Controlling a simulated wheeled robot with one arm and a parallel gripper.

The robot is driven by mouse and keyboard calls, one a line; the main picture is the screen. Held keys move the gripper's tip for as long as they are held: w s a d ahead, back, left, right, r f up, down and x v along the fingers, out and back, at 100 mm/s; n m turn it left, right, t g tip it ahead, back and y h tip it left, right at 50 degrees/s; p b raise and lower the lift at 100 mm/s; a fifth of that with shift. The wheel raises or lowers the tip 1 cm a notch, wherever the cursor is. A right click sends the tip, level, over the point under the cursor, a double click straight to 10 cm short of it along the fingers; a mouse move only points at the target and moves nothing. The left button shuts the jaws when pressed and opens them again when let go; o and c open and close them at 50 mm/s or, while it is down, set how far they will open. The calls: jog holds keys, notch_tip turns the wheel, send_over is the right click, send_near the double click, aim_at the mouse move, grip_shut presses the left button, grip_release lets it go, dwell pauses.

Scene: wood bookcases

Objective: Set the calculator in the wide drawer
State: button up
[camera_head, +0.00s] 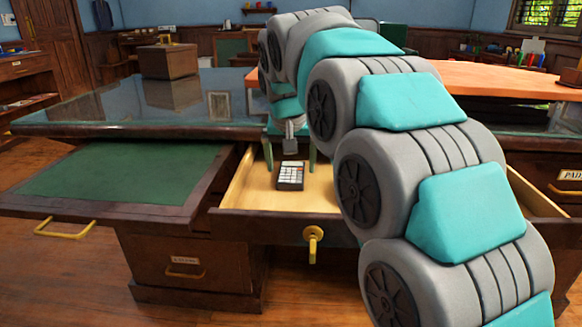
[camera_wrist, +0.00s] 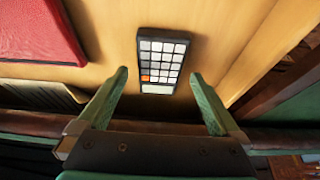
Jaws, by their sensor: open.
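The calculator (camera_head: 290,176) is dark with pale keys and lies inside the open wide drawer (camera_head: 262,224), on its light wood bottom. In the wrist view the calculator (camera_wrist: 162,60) shows one orange key and lies just beyond my fingertips, between their lines. My gripper (camera_head: 290,160) is over the drawer with its green fingers pointing down. In the wrist view its two fingers (camera_wrist: 163,80) are spread wide apart and hold nothing. The calculator looks apart from both fingers. My arm covers the right part of the drawer in the head view.
A red flat item (camera_wrist: 38,30) lies in the drawer, left in the wrist view. A green-topped pull-out board (camera_head: 110,172) extends left of the drawer. The glass desk top (camera_head: 130,105) is behind, with a wooden box (camera_head: 168,61) on it.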

jog(key=v, duration=1)
jog(key=shift+r+p, duration=0.2)
jog(key=shift+p, duration=0.25)
dwell(0.6)
